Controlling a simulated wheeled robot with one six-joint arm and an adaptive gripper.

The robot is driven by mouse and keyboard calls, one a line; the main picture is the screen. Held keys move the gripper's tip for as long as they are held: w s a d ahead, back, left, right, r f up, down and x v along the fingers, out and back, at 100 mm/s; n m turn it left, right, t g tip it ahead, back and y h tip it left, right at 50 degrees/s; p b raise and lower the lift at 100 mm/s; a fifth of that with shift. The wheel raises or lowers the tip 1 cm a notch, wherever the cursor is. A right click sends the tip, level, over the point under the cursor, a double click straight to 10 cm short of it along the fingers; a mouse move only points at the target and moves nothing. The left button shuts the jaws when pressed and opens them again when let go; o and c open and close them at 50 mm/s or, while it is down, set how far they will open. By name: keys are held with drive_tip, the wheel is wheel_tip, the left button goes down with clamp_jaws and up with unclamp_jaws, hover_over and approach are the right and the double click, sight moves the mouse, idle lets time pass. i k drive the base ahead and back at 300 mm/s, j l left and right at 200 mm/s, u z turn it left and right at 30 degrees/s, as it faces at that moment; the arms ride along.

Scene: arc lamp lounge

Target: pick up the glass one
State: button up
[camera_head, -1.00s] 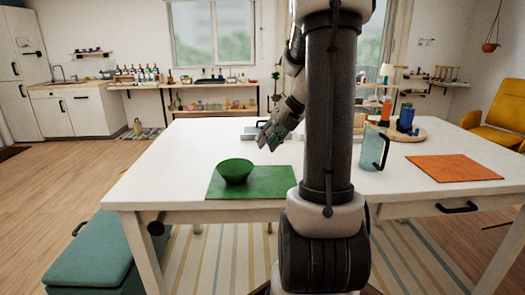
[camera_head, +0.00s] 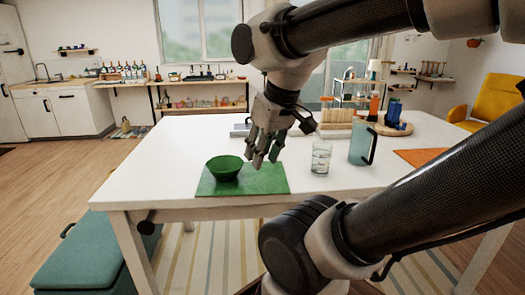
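A clear drinking glass (camera_head: 321,157) stands upright on the white table, right of the green mat. A bluish, see-through pitcher (camera_head: 361,144) with a dark handle stands just right of it. My gripper (camera_head: 262,158) hangs fingers down over the table, left of the glass and apart from it. Its fingers look spread and nothing shows between them. A green bowl (camera_head: 224,169) sits on the green mat (camera_head: 262,184), left of my gripper.
The white table (camera_head: 165,160) is bare at its left. An orange mat (camera_head: 418,156) lies at the right, partly behind my arm. A round tray (camera_head: 389,130) with blue and orange items and a wooden rack (camera_head: 336,130) stand at the back. A teal bench (camera_head: 95,258) is at front left.

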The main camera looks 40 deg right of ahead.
sight(322, 150)
drive_tip(key=z, duration=1.4)
